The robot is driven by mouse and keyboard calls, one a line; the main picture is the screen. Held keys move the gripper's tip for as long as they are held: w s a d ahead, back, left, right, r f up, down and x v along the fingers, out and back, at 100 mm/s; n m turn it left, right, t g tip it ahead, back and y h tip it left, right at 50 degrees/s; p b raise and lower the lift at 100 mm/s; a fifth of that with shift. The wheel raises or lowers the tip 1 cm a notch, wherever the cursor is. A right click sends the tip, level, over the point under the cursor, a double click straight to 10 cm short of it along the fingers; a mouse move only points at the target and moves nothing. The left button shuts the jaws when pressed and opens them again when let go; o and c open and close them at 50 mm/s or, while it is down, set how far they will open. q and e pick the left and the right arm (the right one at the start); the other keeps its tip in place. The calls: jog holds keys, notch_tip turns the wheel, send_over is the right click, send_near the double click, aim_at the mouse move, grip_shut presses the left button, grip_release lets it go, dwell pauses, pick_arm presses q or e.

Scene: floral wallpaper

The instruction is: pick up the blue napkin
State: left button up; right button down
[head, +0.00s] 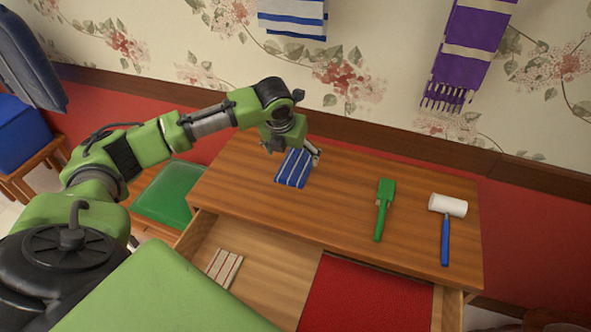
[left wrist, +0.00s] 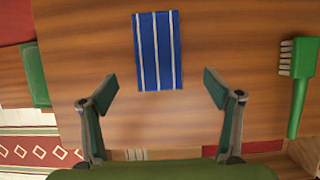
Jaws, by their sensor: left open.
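The blue napkin (head: 294,170) with white stripes lies flat near the left back part of the wooden table. My left gripper (head: 292,152) is over the napkin's back edge in the head view and hides part of it. In the left wrist view the napkin (left wrist: 157,52) lies ahead of the open, empty fingers of my left gripper (left wrist: 160,85), centred between them. I cannot tell the exact height of the fingers above the table. My right gripper is not in view.
A green brush (head: 384,205) and a white-headed mallet with a blue handle (head: 446,235) lie on the table's right half. An open drawer below holds a striped cloth (head: 224,268) and a red liner (head: 365,298). A green stool (head: 165,193) stands at left.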

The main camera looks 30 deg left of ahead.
aim_at(295, 168)
pick_arm(q)
jog(key=p+x, duration=0.1)
jog(key=x, duration=0.6)
jog(key=shift+w+a+f, duration=0.1)
jog(key=shift+a+f, duration=0.1)
jog(key=shift+f, duration=0.15)
jog(key=c, duration=1.3)
